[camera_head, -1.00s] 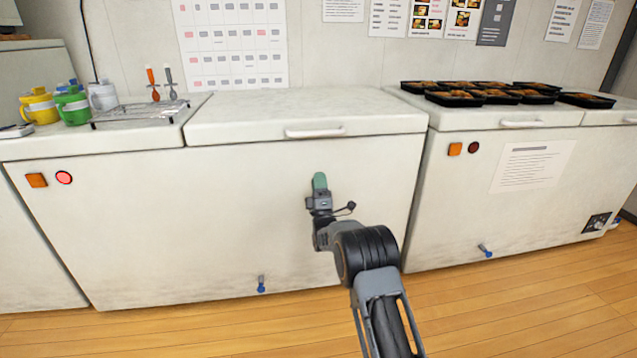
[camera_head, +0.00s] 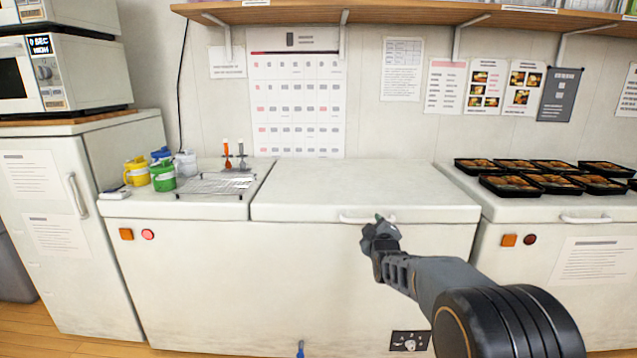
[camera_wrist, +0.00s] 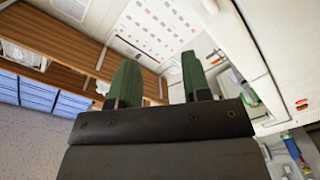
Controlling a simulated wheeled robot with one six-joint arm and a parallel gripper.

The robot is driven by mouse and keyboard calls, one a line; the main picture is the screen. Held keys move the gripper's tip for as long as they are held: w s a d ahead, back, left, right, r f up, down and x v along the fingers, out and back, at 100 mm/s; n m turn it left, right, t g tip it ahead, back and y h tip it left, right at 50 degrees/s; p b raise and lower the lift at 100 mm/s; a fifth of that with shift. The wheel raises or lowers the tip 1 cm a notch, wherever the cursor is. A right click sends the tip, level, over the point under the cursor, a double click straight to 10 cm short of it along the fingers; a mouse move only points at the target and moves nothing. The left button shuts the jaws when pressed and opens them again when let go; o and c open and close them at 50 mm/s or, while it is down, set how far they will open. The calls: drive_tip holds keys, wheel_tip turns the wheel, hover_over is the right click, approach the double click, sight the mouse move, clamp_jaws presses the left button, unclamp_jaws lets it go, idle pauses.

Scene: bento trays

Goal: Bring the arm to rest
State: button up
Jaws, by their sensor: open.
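My gripper (camera_head: 380,219) is in front of the middle chest freezer (camera_head: 300,270), near the handle on its lid's front edge. In the wrist view its two green fingers (camera_wrist: 158,80) stand apart with nothing between them, so it is open and empty. In the head view the fingers are mostly hidden behind the wrist. My arm reaches in from the lower right. I cannot tell whether the gripper touches the handle.
Several black bento trays (camera_head: 511,186) with food stand on the right freezer. Yellow and green jugs (camera_head: 162,178) and a wire rack (camera_head: 213,184) stand on the left part of the middle freezer. Its lid (camera_head: 350,187) is closed and clear. A wooden shelf (camera_head: 420,14) runs above.

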drive_tip(key=s+r+m+g+p, duration=0.3)
drive_tip(key=s+r+p, duration=0.2)
drive_tip(key=s, duration=0.3)
drive_tip(key=s+r+m+g+p, duration=0.2)
drive_tip(key=s+r+g+p, duration=0.25)
drive_tip(key=s, duration=0.25)
drive_tip(key=s+r+m+g+p, duration=0.2)
drive_tip(key=s+m+g+p, duration=0.3)
drive_tip(key=s, duration=1.6)
drive_tip(key=g+p, duration=0.1)
drive_tip(key=p, duration=0.2)
drive_tip(key=shift+m, duration=0.3)
drive_tip(key=shift+a+g, duration=0.1)
drive_tip(key=shift+g, duration=0.15)
